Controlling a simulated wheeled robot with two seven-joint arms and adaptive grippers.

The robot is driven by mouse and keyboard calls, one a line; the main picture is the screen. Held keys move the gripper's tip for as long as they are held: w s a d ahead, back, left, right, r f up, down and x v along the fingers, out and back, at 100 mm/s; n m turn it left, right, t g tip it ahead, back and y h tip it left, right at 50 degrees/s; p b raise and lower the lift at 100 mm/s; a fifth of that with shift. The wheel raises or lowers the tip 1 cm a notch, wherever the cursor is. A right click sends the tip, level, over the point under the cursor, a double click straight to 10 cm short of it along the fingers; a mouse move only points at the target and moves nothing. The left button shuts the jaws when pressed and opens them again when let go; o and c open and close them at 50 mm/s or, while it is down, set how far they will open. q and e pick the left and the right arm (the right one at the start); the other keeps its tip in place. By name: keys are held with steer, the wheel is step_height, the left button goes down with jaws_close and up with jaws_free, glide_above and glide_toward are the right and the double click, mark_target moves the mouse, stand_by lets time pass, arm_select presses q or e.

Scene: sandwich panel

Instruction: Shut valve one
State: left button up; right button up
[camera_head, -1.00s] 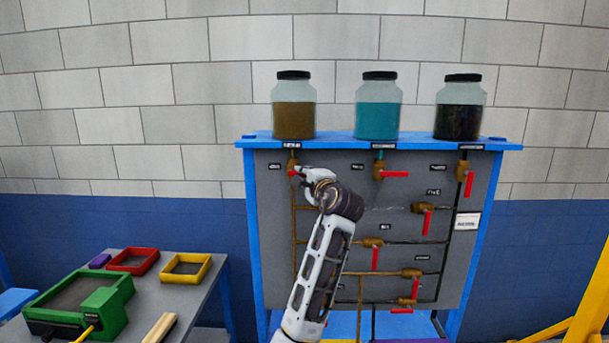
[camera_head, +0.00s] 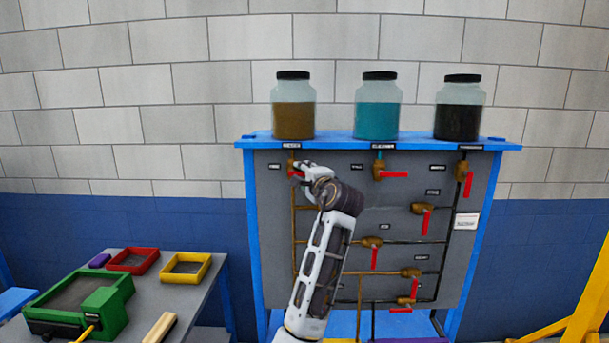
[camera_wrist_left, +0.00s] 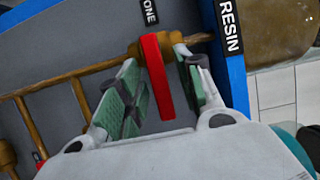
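Valve one is a brass valve (camera_head: 292,164) with a red lever handle, below the brown resin jar (camera_head: 294,105) at the panel's upper left. In the left wrist view its red handle (camera_wrist_left: 157,78) runs roughly crosswise to the brass pipe, beside the "ONE" label (camera_wrist_left: 149,12). My left gripper (camera_head: 301,171) is at the valve. In the wrist view its green-padded fingers (camera_wrist_left: 160,92) are open, one on each side of the handle, with gaps visible. In the head view the gripper partly hides the handle. My right gripper is not in view.
The grey panel (camera_head: 340,205) carries several other red-handled valves, with a neighbouring one (camera_head: 380,172) to the right. Teal (camera_head: 378,107) and black (camera_head: 459,108) jars stand on the blue top shelf (camera_head: 340,140). A table (camera_head: 195,300) with coloured trays stands at left.

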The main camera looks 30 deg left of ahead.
arm_select(q)
steer(key=v, duration=1.2)
stand_by(0.3)
steer(key=shift+w, duration=0.1)
stand_by(0.4)
